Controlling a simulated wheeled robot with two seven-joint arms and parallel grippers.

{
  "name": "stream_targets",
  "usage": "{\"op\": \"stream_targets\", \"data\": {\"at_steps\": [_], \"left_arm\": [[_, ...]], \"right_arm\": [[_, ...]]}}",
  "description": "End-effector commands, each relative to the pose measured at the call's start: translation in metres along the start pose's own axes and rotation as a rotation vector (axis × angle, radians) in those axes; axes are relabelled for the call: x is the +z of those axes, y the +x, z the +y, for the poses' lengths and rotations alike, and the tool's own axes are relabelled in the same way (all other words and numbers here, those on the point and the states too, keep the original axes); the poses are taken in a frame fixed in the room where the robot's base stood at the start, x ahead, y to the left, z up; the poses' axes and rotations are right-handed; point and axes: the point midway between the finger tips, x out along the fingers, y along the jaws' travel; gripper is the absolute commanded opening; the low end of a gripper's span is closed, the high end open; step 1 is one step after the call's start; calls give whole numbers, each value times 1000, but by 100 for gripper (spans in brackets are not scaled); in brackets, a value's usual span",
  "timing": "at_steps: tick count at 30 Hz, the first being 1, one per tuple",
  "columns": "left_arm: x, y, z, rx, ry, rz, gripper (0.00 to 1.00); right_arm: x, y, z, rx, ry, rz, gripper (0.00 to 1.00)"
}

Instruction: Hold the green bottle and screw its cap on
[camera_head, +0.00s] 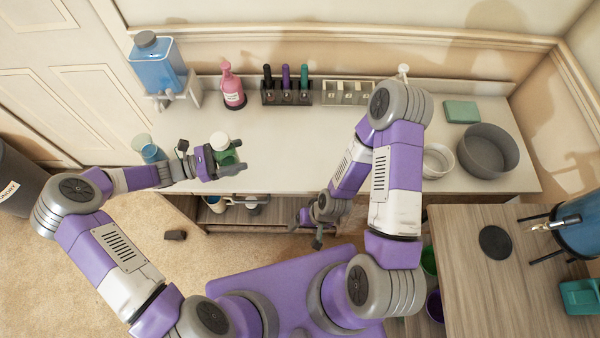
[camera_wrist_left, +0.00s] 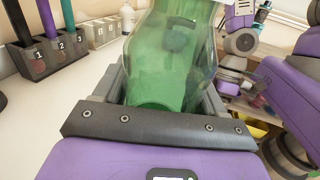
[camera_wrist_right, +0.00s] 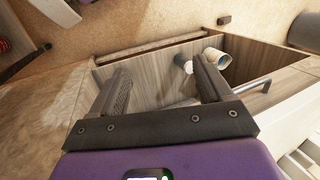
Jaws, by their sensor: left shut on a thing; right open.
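My left gripper (camera_head: 228,163) is shut on the green bottle (camera_wrist_left: 165,75) and holds it over the front part of the white counter. In the head view the bottle (camera_head: 229,155) is mostly hidden by the gripper. A round white piece (camera_head: 219,140) shows at its top; I cannot tell whether this is the cap or the neck. The left wrist view cuts off the bottle's top. My right gripper (camera_head: 317,228) is open and empty, low in front of the counter's edge. Its two spread fingers show in the right wrist view (camera_wrist_right: 162,88), with nothing between them.
A pink pump bottle (camera_head: 231,88), a rack of markers (camera_head: 286,95) and a blue water dispenser (camera_head: 158,65) stand along the back. An open compartment (camera_wrist_right: 155,75) lies below my right gripper.

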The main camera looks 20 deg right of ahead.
Motion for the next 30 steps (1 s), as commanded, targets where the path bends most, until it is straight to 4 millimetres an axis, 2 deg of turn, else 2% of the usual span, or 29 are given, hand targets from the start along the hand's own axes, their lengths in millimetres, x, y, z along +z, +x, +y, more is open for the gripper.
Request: {"op": "stream_targets", "data": {"at_steps": [1,6,9,12,16,23,30], "left_arm": [[5,-16,0,70,-3,3,0],[13,-68,-5,340,-6,4,0],[14,-94,-11,476,-6,3,0],[14,-110,-16,562,-4,2,0],[14,-117,-18,604,1,2,0],[14,-117,-18,604,1,2,0],[14,-116,-18,602,1,2,0]], "right_arm": [[0,0,0,0,0,0,79],[0,0,0,0,0,0,79],[0,0,0,0,0,0,79],[0,0,0,0,0,0,79],[0,0,0,0,0,0,79],[0,0,0,0,0,0,77],[0,0,0,0,0,0,43]]}}
